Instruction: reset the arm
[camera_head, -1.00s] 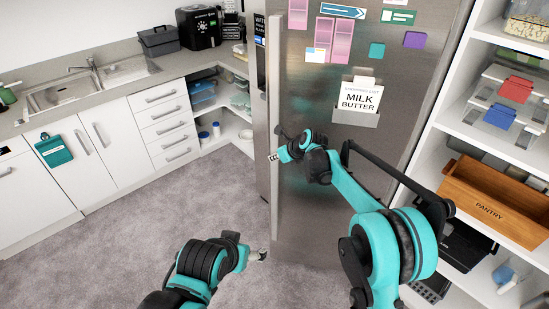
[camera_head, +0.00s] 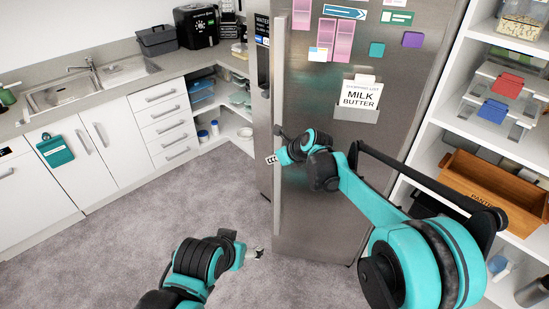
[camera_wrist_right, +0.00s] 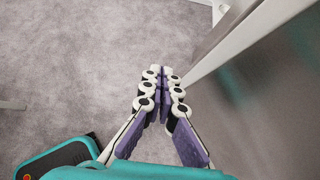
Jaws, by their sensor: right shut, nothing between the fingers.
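My right gripper (camera_head: 271,159) is beside the vertical handle edge of the steel fridge door (camera_head: 320,215). In the right wrist view its fingers (camera_wrist_right: 162,80) are shut and empty, with grey carpet below them. The fridge door edge (camera_wrist_right: 225,40) runs close along their right side, apart from the fingertips in that view. My right arm reaches in from the lower right, in front of the fridge. My left gripper (camera_head: 259,252) is low over the carpet, left of the fridge; it is too small to tell whether it is open or shut.
Open white shelves stand right of the fridge, with a wooden pantry crate (camera_head: 460,178) close to my right arm. White cabinets (camera_head: 90,150) with a sink line the left. The carpet (camera_head: 120,245) between is clear.

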